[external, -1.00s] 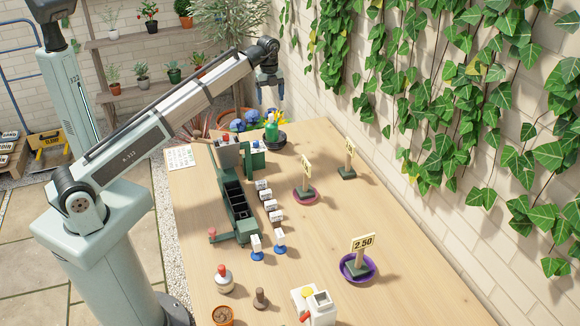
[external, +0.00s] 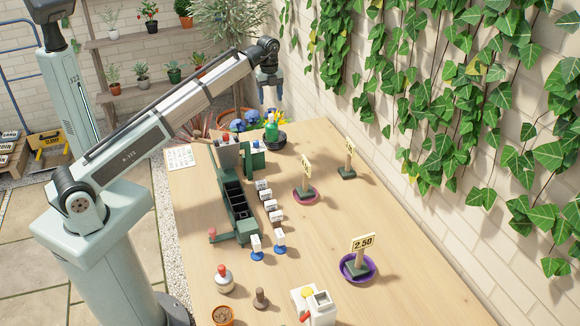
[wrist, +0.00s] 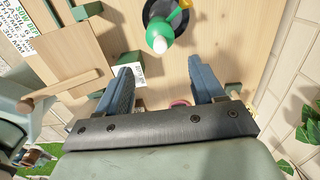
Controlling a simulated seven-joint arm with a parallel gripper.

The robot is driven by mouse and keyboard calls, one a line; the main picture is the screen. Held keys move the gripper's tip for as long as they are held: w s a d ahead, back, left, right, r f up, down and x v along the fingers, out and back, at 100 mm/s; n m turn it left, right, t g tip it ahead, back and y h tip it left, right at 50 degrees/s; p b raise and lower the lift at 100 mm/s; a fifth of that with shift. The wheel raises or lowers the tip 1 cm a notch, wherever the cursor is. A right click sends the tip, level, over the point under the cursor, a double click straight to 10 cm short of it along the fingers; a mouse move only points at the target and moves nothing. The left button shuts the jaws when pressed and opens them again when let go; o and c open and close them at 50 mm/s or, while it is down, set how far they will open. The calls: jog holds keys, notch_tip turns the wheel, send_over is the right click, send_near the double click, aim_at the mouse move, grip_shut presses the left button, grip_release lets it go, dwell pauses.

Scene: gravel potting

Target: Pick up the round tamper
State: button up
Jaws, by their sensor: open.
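A small dark brown piece with a round base and a short knob, which looks like the round tamper (external: 261,298), stands upright near the front of the wooden table in the external view. It is too small there to be sure of its details, and I do not see it in the wrist view. My gripper (external: 270,94) is high above the far end of the table, well away from it, pointing down. In the wrist view my gripper (wrist: 160,75) has its two blue-grey fingers wide apart with nothing between them.
A white, red-topped piece (external: 224,281) and a terracotta pot (external: 223,317) stand left of the tamper; a white device (external: 321,310) stands right. A dark green divided tray (external: 243,226) and small labelled blocks fill mid-table. A green bottle (wrist: 159,32) stands below my gripper.

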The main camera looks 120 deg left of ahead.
jog(key=shift+c, duration=1.2)
jog(key=w+d+m, duration=0.2)
jog(key=w+d, duration=0.5)
jog(key=w, duration=0.2)
jog(key=w+d+m, duration=0.1)
jog(key=w+d, duration=0.5)
jog(key=w, duration=0.4)
jog(key=w+d+f+m, duration=0.1)
jog(key=w+d+m, duration=0.1)
jog(key=w+d, duration=0.6)
jog(key=w+d+m, duration=0.2)
jog(key=w+d, duration=0.2)
jog(key=d, duration=0.7)
jog(key=m, duration=0.2)
send_over(259, 290)
jog(key=shift+f, duration=9.5)
